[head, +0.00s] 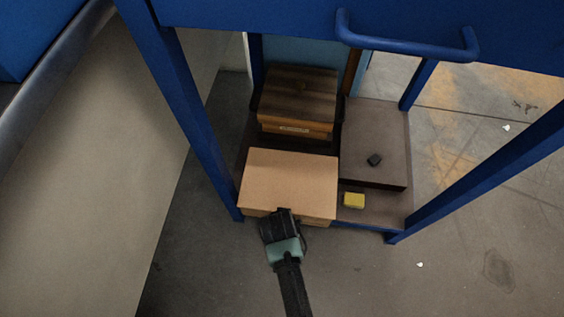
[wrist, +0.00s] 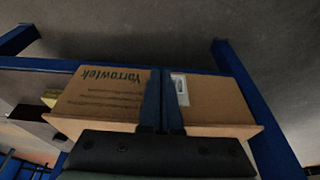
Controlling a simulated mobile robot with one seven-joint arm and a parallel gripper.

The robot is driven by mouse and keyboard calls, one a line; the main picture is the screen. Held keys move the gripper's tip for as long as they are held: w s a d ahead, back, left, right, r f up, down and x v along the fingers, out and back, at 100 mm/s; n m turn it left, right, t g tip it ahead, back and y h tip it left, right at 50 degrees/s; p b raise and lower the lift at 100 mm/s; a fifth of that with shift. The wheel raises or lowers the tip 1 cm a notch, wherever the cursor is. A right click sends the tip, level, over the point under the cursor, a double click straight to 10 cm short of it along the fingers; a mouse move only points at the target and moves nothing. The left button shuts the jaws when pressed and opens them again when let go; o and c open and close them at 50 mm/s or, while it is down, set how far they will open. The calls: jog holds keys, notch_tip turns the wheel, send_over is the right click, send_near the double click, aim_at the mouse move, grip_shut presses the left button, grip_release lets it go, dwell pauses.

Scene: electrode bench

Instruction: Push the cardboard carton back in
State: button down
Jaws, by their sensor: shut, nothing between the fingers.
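The cardboard carton (head: 290,180) is a closed tan box on the lower shelf of a blue frame, at the shelf's front left in the head view. In the wrist view its printed front face (wrist: 110,92) fills the middle, with a white label to the right. My gripper (head: 283,213) is at the carton's front face, near the middle of its front edge. Its two fingers (wrist: 163,100) are shut and empty, pointing at that face. I cannot tell whether the fingertips touch the carton.
A dark-topped wooden box (head: 297,95) stands behind the carton. A yellow block (head: 354,200) lies right of the carton. Blue posts (head: 190,110) flank the shelf; a handle (head: 407,45) sits above.

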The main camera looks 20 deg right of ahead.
jog(key=shift+w+d, duration=0.15)
jog(key=shift+w, duration=0.05)
jog(key=w+d, duration=0.2)
jog(key=w, duration=0.1)
jog(key=w+d, duration=0.1)
jog(key=w, duration=0.1)
jog(key=shift+w+d, duration=0.25)
jog(key=shift+d, duration=0.05)
dwell(0.3)
